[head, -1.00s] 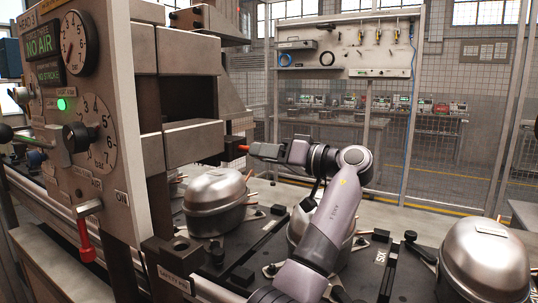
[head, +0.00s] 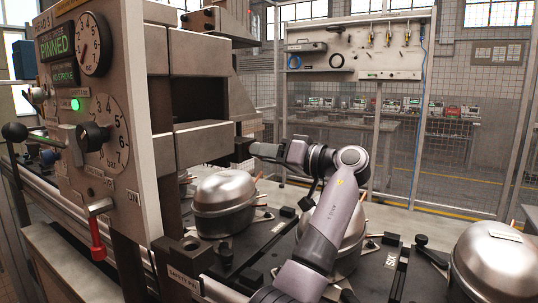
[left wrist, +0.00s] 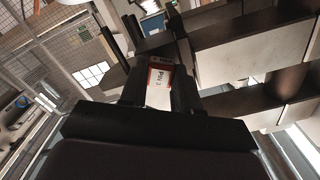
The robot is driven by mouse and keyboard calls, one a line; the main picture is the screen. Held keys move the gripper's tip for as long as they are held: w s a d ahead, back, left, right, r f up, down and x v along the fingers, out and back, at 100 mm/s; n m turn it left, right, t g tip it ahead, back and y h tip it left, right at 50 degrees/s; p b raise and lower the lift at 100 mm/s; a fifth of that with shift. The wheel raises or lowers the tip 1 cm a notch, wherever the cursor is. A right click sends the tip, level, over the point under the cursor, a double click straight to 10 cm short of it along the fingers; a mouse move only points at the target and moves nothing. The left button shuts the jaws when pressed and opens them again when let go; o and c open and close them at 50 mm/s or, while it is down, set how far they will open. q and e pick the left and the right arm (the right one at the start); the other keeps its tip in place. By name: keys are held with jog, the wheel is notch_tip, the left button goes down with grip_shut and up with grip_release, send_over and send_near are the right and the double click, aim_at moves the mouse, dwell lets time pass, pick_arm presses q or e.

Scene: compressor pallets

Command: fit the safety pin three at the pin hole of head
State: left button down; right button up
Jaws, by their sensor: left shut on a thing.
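My left gripper (head: 256,150) is level at the right side of the press head (head: 203,143). Its fingertips are close against a small dark block (head: 242,149) on the head. In the left wrist view, its dark fingers are shut on safety pin three (left wrist: 158,85), whose white and red grip reads "PIN 3". The pin's shaft is hidden, and so is the pin hole. The upper display (head: 57,40) on the press panel reads "PINNED". My right gripper is not in view.
A safety pin holder block (head: 184,258) stands at the press's front. Silver compressors (head: 225,203) sit on dark pallets along the line, with another (head: 493,262) at the right. A red-handled lever (head: 97,238) hangs from the panel. Mesh fencing stands behind.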

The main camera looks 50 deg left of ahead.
pick_arm(q)
jog(key=shift+s+a, duration=0.1)
jog(key=shift+a, duration=0.25)
jog(key=c, duration=0.7)
grip_release()
jog(key=shift+c, duration=0.2)
jog(key=v, duration=0.7)
jog(key=shift+r, duration=0.1)
